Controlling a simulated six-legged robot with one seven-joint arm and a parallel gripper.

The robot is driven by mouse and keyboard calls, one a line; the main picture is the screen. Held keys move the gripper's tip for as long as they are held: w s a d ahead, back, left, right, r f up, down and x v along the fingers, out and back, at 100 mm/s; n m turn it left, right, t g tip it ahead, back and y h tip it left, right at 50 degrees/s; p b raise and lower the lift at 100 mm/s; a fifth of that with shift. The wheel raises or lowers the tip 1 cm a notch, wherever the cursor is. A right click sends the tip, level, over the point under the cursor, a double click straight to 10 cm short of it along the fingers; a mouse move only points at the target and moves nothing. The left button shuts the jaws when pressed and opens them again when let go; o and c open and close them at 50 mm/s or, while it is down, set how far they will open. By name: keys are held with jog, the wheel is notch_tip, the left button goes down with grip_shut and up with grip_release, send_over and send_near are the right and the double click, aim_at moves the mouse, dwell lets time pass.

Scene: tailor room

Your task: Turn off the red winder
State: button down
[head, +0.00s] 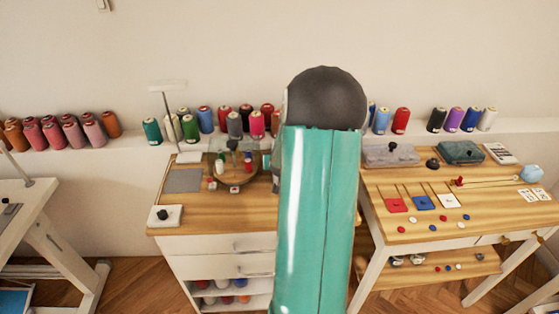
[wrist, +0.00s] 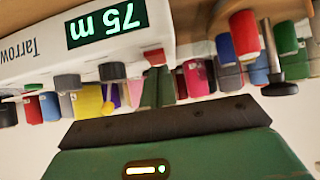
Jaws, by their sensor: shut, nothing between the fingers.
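The wrist view is upside down. It shows a white device (wrist: 130,45) with a lit green display reading 75 m, part of a printed name, dark knobs (wrist: 115,71) and a small red knob (wrist: 155,57). I cannot tell whether this is the red winder. In the head view my teal arm hides the gripper and part of the left workbench.
The left workbench (head: 210,222) carries a round wooden stand (head: 236,181) and a grey mat (head: 184,181). The right workbench (head: 400,237) holds a green box (head: 460,152), colored squares and buttons. Thread cones line the wall shelf (head: 131,140). Floor between the benches is partly hidden.

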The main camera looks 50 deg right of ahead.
jog(key=shift+d+f, duration=0.1)
jog(key=shift+f, duration=0.15)
jog(key=shift+w, duration=0.1)
jog(key=shift+w+d+r, duration=0.15)
jog(key=shift+w+d, duration=0.1)
jog(key=shift+d, duration=0.05)
jog(key=shift+w+d+r, duration=0.15)
jog(key=shift+w+d, duration=0.05)
jog(key=shift+d, duration=0.05)
